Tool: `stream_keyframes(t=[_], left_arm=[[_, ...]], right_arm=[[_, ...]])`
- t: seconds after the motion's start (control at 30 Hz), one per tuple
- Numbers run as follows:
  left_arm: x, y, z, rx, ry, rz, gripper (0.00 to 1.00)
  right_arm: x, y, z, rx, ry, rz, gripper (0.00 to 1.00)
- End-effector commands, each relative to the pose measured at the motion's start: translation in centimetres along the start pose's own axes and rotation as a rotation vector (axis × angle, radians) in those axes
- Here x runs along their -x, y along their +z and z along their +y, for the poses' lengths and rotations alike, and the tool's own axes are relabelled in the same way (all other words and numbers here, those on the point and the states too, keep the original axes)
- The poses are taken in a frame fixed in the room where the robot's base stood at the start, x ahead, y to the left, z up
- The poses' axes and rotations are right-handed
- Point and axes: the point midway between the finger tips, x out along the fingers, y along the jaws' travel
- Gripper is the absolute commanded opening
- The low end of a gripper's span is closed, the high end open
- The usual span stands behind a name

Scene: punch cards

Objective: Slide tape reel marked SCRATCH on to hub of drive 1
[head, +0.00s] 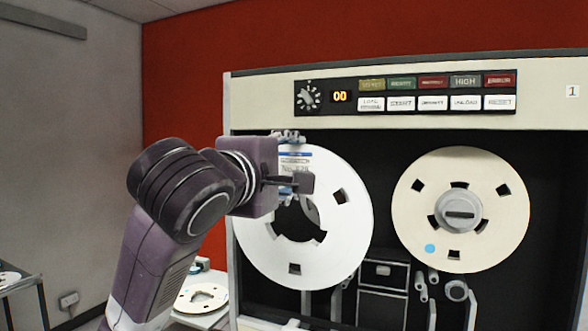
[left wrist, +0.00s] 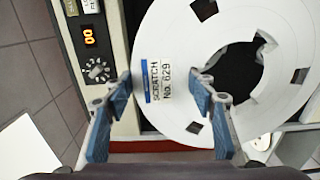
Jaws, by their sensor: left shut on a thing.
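The white SCRATCH reel (head: 345,235) is upright in front of the left side of drive 1 (head: 400,115). Its label (left wrist: 157,80) reads SCRATCH No. 629 in the left wrist view. My left gripper (head: 296,165) is shut on the reel near the label at its rim; its blue-padded fingers also show in the left wrist view (left wrist: 165,88). Through the reel's centre opening I see dark and a grey part (head: 310,208), perhaps the left hub. I cannot tell whether the reel is around it. My right gripper is not in view.
A cream reel (head: 415,205) with a blue dot is mounted on the drive's right hub (head: 460,213). Guides and posts (head: 421,287) stand below the reels. The control panel (head: 435,93) is above. Another reel (head: 201,298) lies on a low surface at the lower left.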

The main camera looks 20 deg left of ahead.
Motion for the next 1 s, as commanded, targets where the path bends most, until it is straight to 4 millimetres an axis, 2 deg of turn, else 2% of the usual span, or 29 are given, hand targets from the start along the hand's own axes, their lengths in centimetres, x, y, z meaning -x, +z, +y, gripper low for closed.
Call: stream_keyframes(t=[0.17,0.5,0.8,1.0], left_arm=[[-2.0,-0.1,0.3,0.001,0.003,0.001,0.06],[-5.9,-0.1,0.4,0.0,0.003,0.002,0.06],[-8.8,0.0,0.4,0.0,0.004,-0.001,0.06],[-9.8,0.0,0.3,0.001,0.005,0.0,0.06]], right_arm=[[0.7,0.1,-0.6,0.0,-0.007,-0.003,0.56],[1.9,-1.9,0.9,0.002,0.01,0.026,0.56],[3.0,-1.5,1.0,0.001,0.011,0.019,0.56],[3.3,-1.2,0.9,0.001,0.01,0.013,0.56]])
